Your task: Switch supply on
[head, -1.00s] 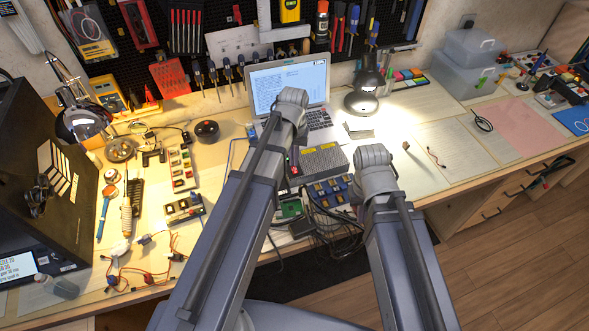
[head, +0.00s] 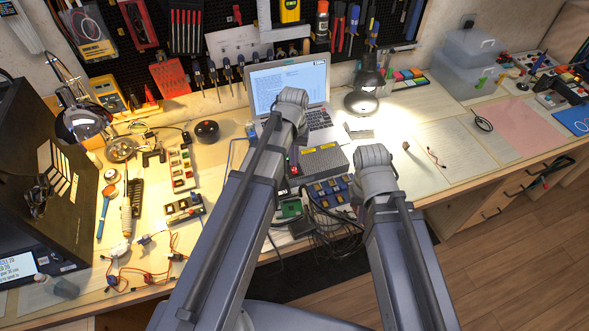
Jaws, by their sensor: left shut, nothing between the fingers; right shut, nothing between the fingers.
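A grey box with a ribbed top and yellow labels (head: 320,161), which looks like the supply, stands on the bench in front of the laptop. A small red part shows at its left end, beside my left arm; whether it is a switch, and its position, I cannot tell. My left arm crosses in front of the box's left side, and my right arm rises just right of it. Neither gripper can be made out; my arm links hide whatever is behind them.
An open laptop (head: 288,87) stands behind the box. Blue terminal modules (head: 329,190), a green board (head: 291,208) and tangled black cables (head: 325,226) lie in front. A lit lamp (head: 362,100) stands behind right. Papers (head: 450,150) cover the fairly clear bench right of my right arm.

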